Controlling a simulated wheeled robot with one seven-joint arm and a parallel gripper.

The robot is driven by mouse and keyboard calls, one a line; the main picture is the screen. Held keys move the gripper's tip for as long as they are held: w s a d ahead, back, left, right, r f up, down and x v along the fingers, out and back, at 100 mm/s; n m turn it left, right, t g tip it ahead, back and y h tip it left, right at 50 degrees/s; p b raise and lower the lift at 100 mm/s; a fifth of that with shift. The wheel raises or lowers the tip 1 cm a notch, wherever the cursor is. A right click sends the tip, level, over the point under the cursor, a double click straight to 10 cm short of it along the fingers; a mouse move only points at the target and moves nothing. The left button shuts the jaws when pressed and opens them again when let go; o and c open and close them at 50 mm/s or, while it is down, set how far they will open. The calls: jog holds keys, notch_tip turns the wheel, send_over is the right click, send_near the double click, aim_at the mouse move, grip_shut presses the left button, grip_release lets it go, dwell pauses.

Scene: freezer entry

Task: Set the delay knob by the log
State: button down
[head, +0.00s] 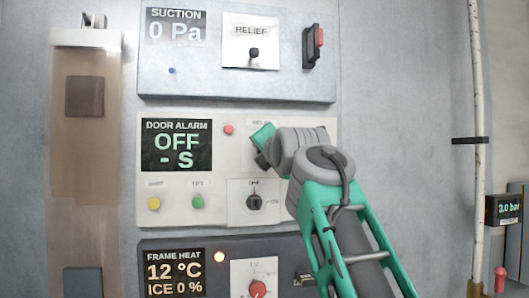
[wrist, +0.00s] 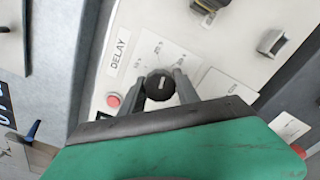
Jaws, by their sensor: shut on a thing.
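The black delay knob (wrist: 158,86) sits on a white plate with a printed scale, beside the DELAY label (wrist: 118,45) in the wrist view. A short white mark shows on its face; the scale figures are too small to read surely. My gripper (wrist: 160,88) has one finger on each side of the knob and is shut on it. In the head view my gripper (head: 266,140) covers the knob. The door alarm display (head: 177,145) reads OFF and "- S". No log is seen.
Close by on the alarm panel are a red lamp or button (head: 228,129), a yellow button (head: 153,203), a green button (head: 198,202) and a black selector (head: 254,202). The suction panel (head: 236,87) is above, the frame heat panel (head: 220,255) below. A pipe (head: 476,100) runs down the right.

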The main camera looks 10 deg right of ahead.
jog(key=shift+n, duration=1.7)
jog(key=shift+f, duration=0.1)
jog(key=c, duration=0.9)
grip_release()
jog(key=s+b, duration=0.3)
jog(key=s, duration=0.4)
jog(key=shift+s, duration=0.4)
